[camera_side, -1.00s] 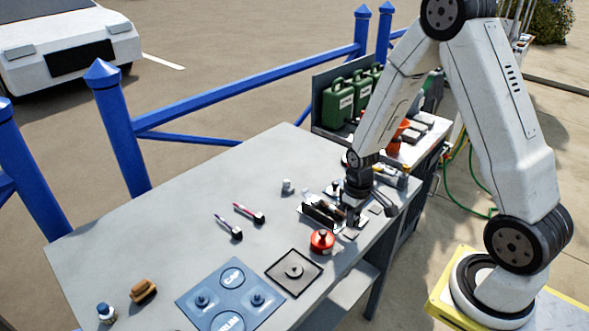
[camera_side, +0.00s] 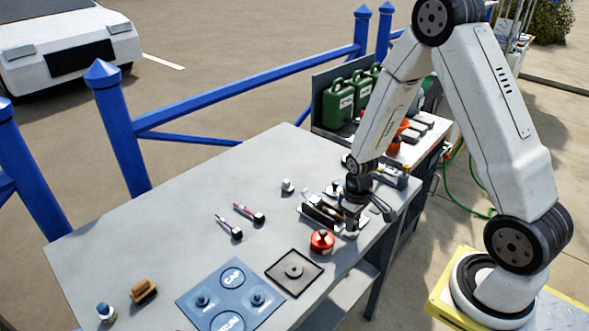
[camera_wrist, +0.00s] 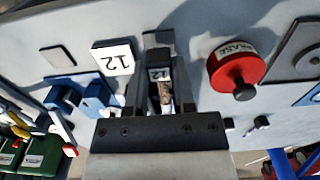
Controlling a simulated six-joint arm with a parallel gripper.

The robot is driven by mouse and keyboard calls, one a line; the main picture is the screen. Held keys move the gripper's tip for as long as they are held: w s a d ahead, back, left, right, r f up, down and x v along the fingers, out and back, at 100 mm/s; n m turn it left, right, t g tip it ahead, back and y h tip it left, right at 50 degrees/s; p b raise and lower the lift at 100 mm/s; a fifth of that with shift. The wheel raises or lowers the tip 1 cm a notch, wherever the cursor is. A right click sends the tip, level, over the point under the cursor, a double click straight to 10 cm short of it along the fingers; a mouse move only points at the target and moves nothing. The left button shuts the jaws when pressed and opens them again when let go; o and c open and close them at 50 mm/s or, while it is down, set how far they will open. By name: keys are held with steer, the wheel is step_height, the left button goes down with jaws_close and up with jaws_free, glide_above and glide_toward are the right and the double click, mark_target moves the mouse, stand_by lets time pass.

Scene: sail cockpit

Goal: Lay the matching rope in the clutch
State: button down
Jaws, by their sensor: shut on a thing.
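My gripper (camera_side: 352,222) points down at the right front part of the grey workbench, beside a low clutch-like unit (camera_side: 318,212) with dark parts. In the wrist view my gripper (camera_wrist: 160,88) is shut on a small dark piece marked 12 (camera_wrist: 160,74). A short speckled brownish-white length, perhaps rope (camera_wrist: 166,93), shows between the fingers. A white plate marked 12 (camera_wrist: 114,59) lies beside the fingers. Blue blocks (camera_wrist: 80,95) stand left of them in the wrist view. I cannot tell whether the held piece touches the clutch; the fingers hide its lower part.
A red round knob (camera_side: 322,240) stands close in front of my gripper. Two slim dark-ended pieces (camera_side: 229,227) (camera_side: 249,213), a blue panel (camera_side: 231,293), a square dark-edged plate (camera_side: 294,271) and a brown block (camera_side: 143,291) lie on the bench.

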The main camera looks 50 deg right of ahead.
steer(key=shift+f, duration=0.95)
stand_by(0.6)
steer(key=shift+c, duration=1)
jaws_free()
steer(key=shift+r, duration=0.15)
steer(key=shift+o, duration=0.3)
steer(key=shift+d+r, duration=0.1)
steer(key=shift+r, duration=3.35)
